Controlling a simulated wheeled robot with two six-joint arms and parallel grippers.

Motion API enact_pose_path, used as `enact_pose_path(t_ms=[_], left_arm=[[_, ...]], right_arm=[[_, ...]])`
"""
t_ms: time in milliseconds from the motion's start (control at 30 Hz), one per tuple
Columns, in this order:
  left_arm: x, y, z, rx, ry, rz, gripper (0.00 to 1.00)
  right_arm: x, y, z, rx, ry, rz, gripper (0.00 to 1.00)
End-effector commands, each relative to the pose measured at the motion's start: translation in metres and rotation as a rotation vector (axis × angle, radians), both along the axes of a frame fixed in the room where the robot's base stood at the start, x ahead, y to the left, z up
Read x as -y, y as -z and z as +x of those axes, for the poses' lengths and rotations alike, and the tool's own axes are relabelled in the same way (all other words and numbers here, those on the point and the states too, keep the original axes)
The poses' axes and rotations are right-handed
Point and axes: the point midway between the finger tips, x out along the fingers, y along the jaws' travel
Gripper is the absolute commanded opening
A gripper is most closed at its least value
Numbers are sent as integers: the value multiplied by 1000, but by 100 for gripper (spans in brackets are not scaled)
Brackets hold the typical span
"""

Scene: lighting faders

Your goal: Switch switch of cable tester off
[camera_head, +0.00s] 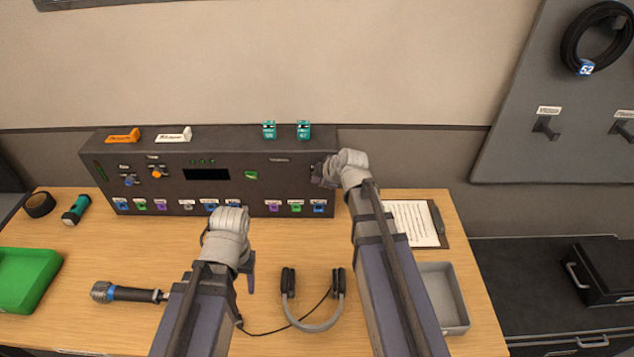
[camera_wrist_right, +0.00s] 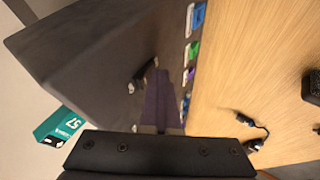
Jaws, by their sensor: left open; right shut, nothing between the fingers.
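A long dark console (camera_head: 225,160), which looks like the cable tester, stands at the back of the table. Its front has knobs, a dark display, a small green element (camera_head: 251,175) and a row of coloured ports. My right gripper (camera_head: 322,172) is at the right end of this front and hides part of it. In the right wrist view, the shut, empty fingers (camera_wrist_right: 163,95) are beside a small black lever (camera_wrist_right: 146,72) on the dark panel; I cannot tell whether they touch. The lever's position is unclear. My left gripper (camera_head: 228,245) is open above the table, in front of the console.
Teal (camera_head: 303,130), orange and white items sit on the console top. A headset (camera_head: 313,310) with its cable, a microphone (camera_head: 125,293), a green tray (camera_head: 25,280), a flashlight (camera_head: 76,210), a clipboard (camera_head: 415,222) and a grey bin (camera_head: 445,295) lie on the table.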

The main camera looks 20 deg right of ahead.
Motion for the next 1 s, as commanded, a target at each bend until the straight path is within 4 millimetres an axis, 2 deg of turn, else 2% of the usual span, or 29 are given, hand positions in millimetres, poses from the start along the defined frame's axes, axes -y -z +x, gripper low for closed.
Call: enact_pose_path(t_ms=[367,800,1000], left_arm=[[0,1,0,0,0,0,58],[0,-16,0,0,0,0,58],[0,-16,0,0,1,0,58]], right_arm=[[1,1,3,1,2,-2,0],[2,-17,5,2,3,1,0],[2,-17,5,3,3,0,0]])
